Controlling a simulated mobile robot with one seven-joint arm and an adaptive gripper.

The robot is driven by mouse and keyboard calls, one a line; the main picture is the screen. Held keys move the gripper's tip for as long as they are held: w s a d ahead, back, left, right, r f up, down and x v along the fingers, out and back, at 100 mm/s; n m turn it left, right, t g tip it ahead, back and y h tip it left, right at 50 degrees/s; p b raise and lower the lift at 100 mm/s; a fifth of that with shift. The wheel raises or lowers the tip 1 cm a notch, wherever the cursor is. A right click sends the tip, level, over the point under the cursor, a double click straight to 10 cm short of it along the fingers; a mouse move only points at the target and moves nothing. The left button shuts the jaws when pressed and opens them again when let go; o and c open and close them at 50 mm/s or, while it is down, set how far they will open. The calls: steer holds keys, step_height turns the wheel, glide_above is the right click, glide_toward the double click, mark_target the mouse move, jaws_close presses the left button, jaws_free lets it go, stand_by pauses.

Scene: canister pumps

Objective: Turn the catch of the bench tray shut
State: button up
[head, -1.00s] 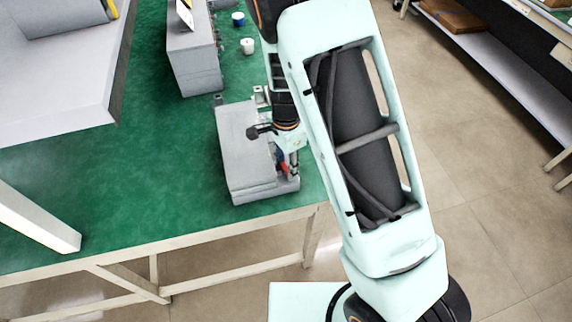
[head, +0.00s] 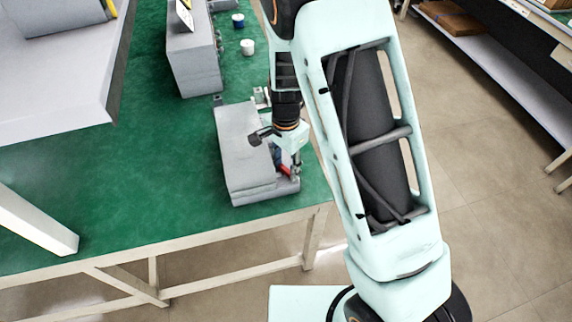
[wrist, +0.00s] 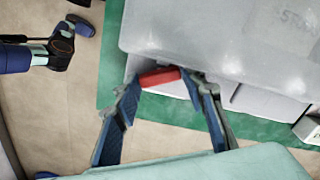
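The bench tray (head: 240,145) is a grey box near the front right corner of the green bench; its pale grey top also fills the upper right of the wrist view (wrist: 230,35). The red catch handle (wrist: 160,77) is a short bar at the tray's edge, and it shows small beside the tray in the head view (head: 286,170). My gripper (wrist: 162,84) is open, with one blue-padded finger at each end of the red bar. The right fingertip looks close to or touching the bar; contact on the left is unclear. The catch's mounting is mostly hidden.
A taller grey box (head: 195,65) stands behind the tray, with a white cup (head: 247,47) and a blue cup (head: 238,20) beside it. A grey shelf (head: 60,85) overhangs the left. The green bench surface (head: 110,190) left of the tray is clear.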

steer(key=o, duration=0.4)
steer(key=shift+c, duration=0.2)
